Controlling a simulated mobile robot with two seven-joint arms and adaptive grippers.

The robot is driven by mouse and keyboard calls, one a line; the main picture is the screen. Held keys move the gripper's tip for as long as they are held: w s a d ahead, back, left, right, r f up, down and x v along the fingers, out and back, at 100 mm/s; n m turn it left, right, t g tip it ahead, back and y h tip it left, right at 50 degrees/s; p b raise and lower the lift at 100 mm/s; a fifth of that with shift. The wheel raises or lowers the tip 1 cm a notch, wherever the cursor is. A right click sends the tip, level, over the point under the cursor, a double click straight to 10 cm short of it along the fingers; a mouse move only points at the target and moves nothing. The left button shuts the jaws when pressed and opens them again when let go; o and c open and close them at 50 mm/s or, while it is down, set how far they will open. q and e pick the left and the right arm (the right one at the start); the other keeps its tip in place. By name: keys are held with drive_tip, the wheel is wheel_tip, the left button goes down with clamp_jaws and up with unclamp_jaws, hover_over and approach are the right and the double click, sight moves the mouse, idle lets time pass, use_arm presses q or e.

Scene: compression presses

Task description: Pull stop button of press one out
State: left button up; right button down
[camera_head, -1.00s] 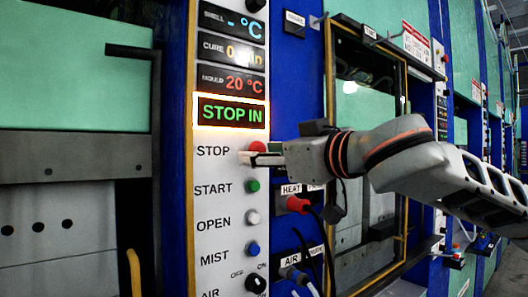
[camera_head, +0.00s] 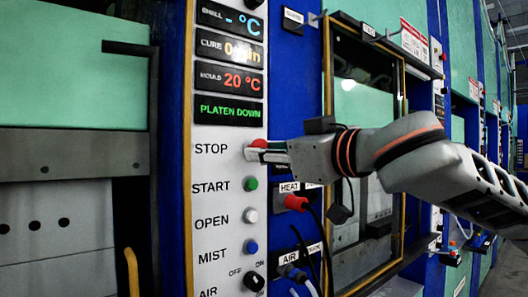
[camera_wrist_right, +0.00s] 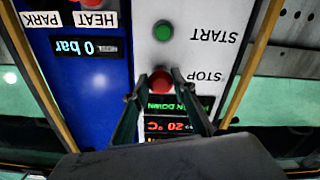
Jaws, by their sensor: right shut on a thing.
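The red stop button (camera_head: 258,144) of the press sits beside the STOP label on the white control panel (camera_head: 215,170). My right gripper (camera_head: 258,152) reaches in from the right and is shut on the stop button. In the right wrist view, the red button (camera_wrist_right: 161,82) shows between the two fingertips of the gripper (camera_wrist_right: 161,76). The status display (camera_head: 229,110) above it reads PLATEN DOWN in green. My left gripper is not in view.
Below are the green start button (camera_head: 251,184), the white open button (camera_head: 250,215), the blue mist button (camera_head: 251,247) and a black air knob (camera_head: 254,282). Right of the panel are a red heat plug (camera_head: 296,202) with a black cable and a yellow-edged door frame (camera_head: 328,120).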

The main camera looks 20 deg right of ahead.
drive_tip(key=c, duration=1.8)
unclamp_jaws()
drive_tip(key=shift+o, duration=0.8)
drive_tip(key=shift+s+d, duration=0.1)
drive_tip(key=shift+s, duration=0.1)
drive_tip(key=v, duration=1.2)
